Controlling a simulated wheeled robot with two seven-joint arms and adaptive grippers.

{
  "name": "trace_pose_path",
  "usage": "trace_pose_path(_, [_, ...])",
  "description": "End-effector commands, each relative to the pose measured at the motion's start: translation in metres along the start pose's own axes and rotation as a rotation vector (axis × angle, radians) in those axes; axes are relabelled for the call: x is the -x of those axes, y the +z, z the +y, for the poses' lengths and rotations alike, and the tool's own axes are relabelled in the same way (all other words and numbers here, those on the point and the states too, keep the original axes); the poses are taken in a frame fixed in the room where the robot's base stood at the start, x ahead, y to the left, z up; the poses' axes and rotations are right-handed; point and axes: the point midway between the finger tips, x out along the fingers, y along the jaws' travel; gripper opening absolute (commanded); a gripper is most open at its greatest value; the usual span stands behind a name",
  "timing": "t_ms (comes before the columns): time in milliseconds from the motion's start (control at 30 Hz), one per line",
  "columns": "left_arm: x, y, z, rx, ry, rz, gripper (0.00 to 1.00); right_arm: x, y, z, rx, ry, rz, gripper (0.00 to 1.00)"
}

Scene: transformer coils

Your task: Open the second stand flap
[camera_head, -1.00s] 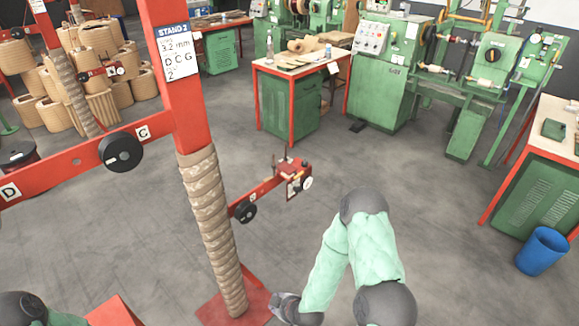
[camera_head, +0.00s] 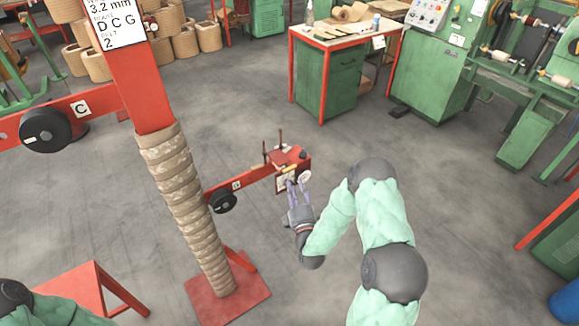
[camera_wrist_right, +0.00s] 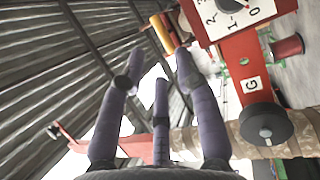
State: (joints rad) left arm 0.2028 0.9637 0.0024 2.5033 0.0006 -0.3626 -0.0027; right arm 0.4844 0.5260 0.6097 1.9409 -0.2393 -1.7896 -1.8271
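The stand is a red post (camera_head: 140,85) wrapped in beige strips lower down, with a white sign (camera_head: 108,22) reading 3.2 mm, D C G and 2. Its low right arm, marked G (camera_wrist_right: 252,84), carries a black knob (camera_head: 223,202) and ends in a red head (camera_head: 288,158) with a numbered white dial plate (camera_wrist_right: 236,14) and a yellow roller (camera_wrist_right: 162,33). I cannot tell which part is the flap. My right gripper (camera_head: 298,183) is at this head; its purple fingers (camera_wrist_right: 162,62) are spread, with nothing between them. Contact is unclear. My left gripper is out of view.
Another stand arm, marked C, with a black knob (camera_head: 45,130) reaches left. The red stand foot (camera_head: 235,300) is on the floor.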

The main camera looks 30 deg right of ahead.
Motion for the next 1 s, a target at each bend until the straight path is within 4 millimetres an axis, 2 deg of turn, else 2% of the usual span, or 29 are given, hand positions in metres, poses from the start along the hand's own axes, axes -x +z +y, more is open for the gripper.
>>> trace_pose_path(300, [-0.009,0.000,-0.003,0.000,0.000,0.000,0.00,-0.056,0.000,-0.001,-0.002,0.001,0.000,0.32])
trace_pose_path(500, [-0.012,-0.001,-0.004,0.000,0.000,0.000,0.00,-0.080,-0.001,-0.002,-0.003,-0.001,0.001,0.32])
trace_pose_path(667, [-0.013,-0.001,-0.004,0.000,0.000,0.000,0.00,-0.088,0.000,-0.001,-0.004,-0.002,0.000,0.32])
trace_pose_path(933, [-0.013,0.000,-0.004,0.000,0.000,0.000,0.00,-0.089,0.000,-0.001,-0.004,-0.003,0.000,0.32])
trace_pose_path(967, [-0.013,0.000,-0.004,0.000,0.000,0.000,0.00,-0.089,0.000,-0.001,-0.004,-0.002,0.000,0.27])
trace_pose_path(1000, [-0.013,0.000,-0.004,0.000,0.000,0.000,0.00,-0.089,0.000,-0.001,-0.004,-0.002,0.000,0.15])
